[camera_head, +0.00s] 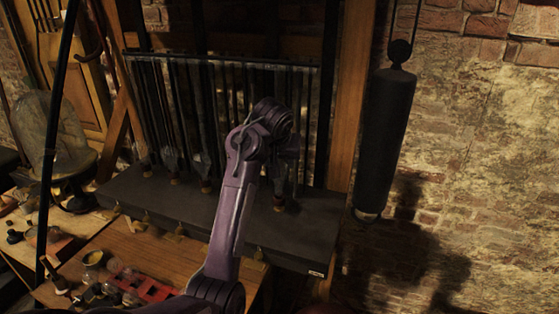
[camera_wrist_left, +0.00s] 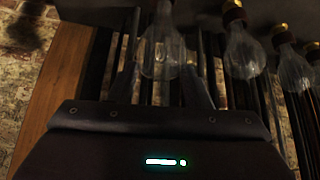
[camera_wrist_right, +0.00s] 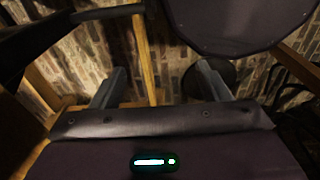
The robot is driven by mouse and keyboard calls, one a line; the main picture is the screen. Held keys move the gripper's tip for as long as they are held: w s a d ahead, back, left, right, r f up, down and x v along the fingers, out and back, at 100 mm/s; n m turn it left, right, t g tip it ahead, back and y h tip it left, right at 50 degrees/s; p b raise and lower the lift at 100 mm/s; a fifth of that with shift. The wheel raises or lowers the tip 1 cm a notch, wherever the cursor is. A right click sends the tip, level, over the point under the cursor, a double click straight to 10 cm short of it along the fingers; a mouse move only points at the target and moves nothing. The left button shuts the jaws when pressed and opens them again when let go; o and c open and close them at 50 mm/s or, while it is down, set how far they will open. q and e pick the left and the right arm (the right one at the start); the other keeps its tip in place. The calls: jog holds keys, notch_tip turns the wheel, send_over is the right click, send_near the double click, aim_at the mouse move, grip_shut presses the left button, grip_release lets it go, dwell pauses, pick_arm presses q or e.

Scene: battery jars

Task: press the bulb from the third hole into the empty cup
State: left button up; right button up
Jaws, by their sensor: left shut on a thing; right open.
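My left gripper (camera_head: 284,172) is above the dark shelf (camera_head: 315,232), partly hidden by its own wrist. In the left wrist view, its two fingers (camera_wrist_left: 162,82) are shut on a clear glass bulb (camera_wrist_left: 160,55). In the head view, a brass part (camera_head: 279,205) shows under the gripper at the shelf top; I cannot tell how deep the bulb sits. More bulbs with brass bases (camera_wrist_left: 240,52) stand in a row beside it; the nearest of these shows in the head view (camera_head: 206,182). My right gripper (camera_wrist_right: 162,88) is open and empty, outside the head view.
Dark upright rods (camera_head: 190,100) stand behind the shelf. A dark cylinder (camera_head: 384,140) hangs at the right before the brick wall. A wooden bench (camera_head: 150,255) with jars and a red tray (camera_head: 145,286) lies at lower left. A glass dome (camera_head: 70,135) stands at far left.

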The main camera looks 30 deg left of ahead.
pick_arm(q)
jog(key=shift+w+d+f, duration=0.1)
jog(key=shift+f, duration=1.15)
dwell(1.3)
jog(key=o, duration=1.1)
jog(key=shift+o, duration=0.2)
